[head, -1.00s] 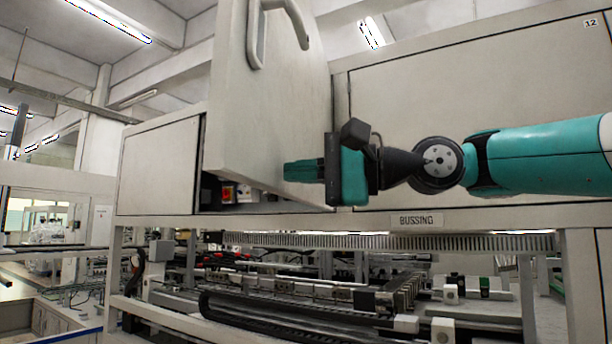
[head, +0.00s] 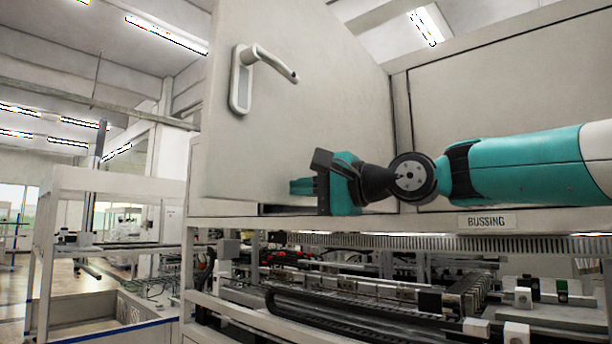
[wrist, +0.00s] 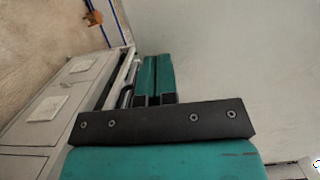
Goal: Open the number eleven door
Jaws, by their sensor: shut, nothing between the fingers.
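A large pale door (head: 300,115) stands swung out from the cabinet in the head view, with its hinge side at the right. Its handle (head: 244,78) is on the face toward me, high and near the free edge. No number shows on this door.
A closed panel (head: 490,130) lies right of the door, behind my arm. Below is a ledge labelled BUSSING (head: 487,222), with rails and machinery (head: 360,290) under it. Another pale machine frame (head: 105,185) stands at left, with some open floor (head: 75,280) there.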

